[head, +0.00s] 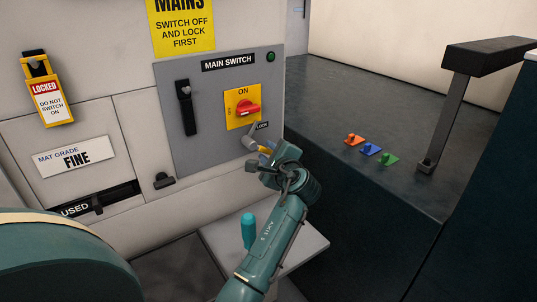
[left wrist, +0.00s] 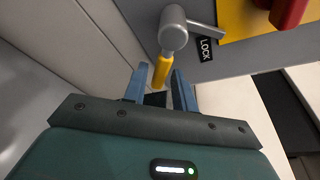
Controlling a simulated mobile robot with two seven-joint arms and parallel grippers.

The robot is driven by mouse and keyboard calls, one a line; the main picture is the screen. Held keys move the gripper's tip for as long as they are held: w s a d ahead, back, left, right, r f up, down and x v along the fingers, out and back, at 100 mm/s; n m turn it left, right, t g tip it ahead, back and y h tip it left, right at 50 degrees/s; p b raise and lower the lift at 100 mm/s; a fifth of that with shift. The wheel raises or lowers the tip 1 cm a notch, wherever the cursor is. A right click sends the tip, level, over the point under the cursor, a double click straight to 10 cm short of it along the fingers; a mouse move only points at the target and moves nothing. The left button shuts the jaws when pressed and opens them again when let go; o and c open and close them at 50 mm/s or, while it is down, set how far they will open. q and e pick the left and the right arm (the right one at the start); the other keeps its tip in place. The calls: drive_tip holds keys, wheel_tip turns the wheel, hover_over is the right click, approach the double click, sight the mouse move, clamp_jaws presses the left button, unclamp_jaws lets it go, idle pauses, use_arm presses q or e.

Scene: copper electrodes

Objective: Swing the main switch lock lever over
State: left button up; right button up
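The main switch lock lever has a grey hub (head: 250,142) on the lower right of the grey panel, with a yellow grip (left wrist: 160,72) hanging down from it in the left wrist view. My left gripper (head: 267,157) is at the lever. In the left wrist view its two blue fingers stand apart, one on each side of the yellow grip, with slim gaps showing. The LOCK label (left wrist: 206,49) is right of the hub. The red main switch knob (head: 248,109) sits on a yellow ON plate above. My right gripper is out of view.
A black handle (head: 186,106) and a green lamp (head: 271,57) are on the panel. A LOCKED tag (head: 47,96) hangs at left. Orange, blue and green pieces (head: 370,149) lie on the dark top at right, near a post (head: 449,118). A pale shelf (head: 305,240) lies below my left arm.

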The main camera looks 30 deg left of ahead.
use_arm(q)
drive_tip(key=shift+o, duration=0.6)
drive_tip(key=shift+s+d, duration=0.1)
drive_tip(key=shift+d, duration=0.15)
drive_tip(key=d, duration=0.1)
drive_tip(key=s+d+p, duration=0.1)
drive_tip(key=d, duration=0.1)
drive_tip(key=s+d+p, duration=0.1)
drive_tip(key=d, duration=0.1)
drive_tip(key=shift+s, duration=0.1)
